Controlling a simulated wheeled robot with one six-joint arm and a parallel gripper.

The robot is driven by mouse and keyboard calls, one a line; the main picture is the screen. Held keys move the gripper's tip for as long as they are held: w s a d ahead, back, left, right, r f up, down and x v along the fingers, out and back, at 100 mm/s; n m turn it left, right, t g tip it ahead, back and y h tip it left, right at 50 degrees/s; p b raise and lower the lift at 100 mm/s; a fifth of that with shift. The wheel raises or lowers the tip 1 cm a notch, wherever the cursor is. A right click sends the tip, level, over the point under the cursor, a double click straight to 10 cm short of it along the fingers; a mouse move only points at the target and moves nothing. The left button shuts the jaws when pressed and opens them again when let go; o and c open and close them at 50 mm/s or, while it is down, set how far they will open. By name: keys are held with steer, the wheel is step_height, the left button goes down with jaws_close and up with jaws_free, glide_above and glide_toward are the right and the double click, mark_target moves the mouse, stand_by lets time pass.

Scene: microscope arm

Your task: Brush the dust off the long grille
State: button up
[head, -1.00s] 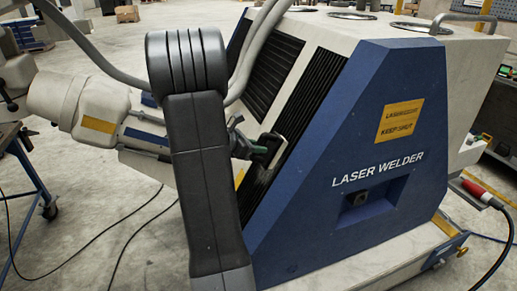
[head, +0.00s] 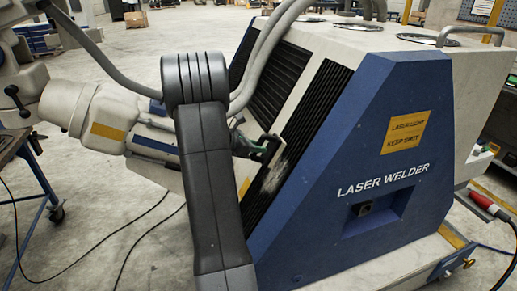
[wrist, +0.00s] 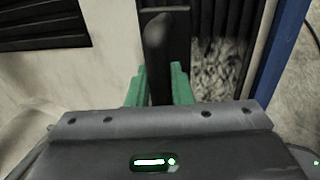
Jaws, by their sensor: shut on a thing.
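The long grille (head: 318,100) is a dark slatted strip slanting down the front of the laser welder. Pale grey dust (head: 275,178) lies on its lower-middle part; the dust (wrist: 222,68) also shows as a grey speckled patch right of centre in the wrist view. My gripper (wrist: 158,88), with green fingers, is shut on the dark handle of a brush (wrist: 158,50). In the head view the brush (head: 271,147) is at the grille's left side, just above the dust. Whether its bristles touch the grille cannot be told. My arm hides part of the grille's lower left.
A second, shorter grille (head: 278,80) sits left of the long one. Grey hoses (head: 262,45) hang over the machine's left side. The blue side panel (head: 385,130) borders the long grille on the right. A blue-legged bench (head: 35,170) stands at the far left.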

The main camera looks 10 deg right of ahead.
steer(key=shift+s+d+f+b, duration=0.5)
steer(key=shift+s+f+b, duration=0.55)
steer(key=shift+s+b, duration=3.05)
steer(key=shift+w+a+f+p, duration=0.85)
steer(key=shift+w+a+p, duration=1.2)
steer(key=shift+w, duration=3.35)
steer(key=shift+s+f+b, duration=0.5)
steer(key=shift+s+b, duration=0.1)
steer(key=shift+s, duration=0.3)
steer(key=shift+s+f+b, duration=0.45)
steer(key=shift+s+b, duration=0.1)
steer(key=shift+s, duration=0.3)
steer(key=shift+s, duration=0.1)
